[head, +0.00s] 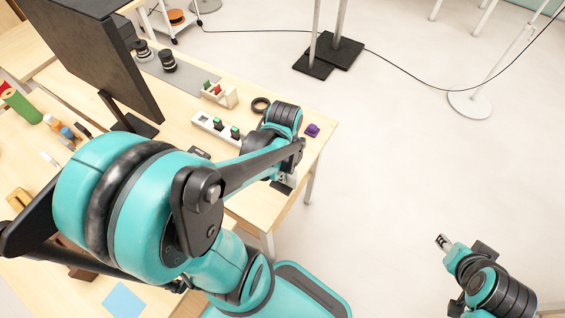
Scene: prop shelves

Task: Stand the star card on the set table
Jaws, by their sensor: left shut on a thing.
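My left arm fills the lower left of the head view, and its forearm reaches over the front right corner of a light wood table (322,112). My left gripper (285,183) is low beside the table's edge, mostly covered by the forearm. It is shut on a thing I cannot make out. I cannot pick out a star card anywhere. I cannot tell which table is the set table. My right gripper (441,240) is at the lower right above the floor, small in the view; its jaw opening is unclear.
On the table are a black panel (93,55), a white strip with switches (216,129), a holder (221,94), a black ring (261,105) and a purple piece (312,130). A blue square (122,300) lies lower left. Stand bases and a cable are on the open floor.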

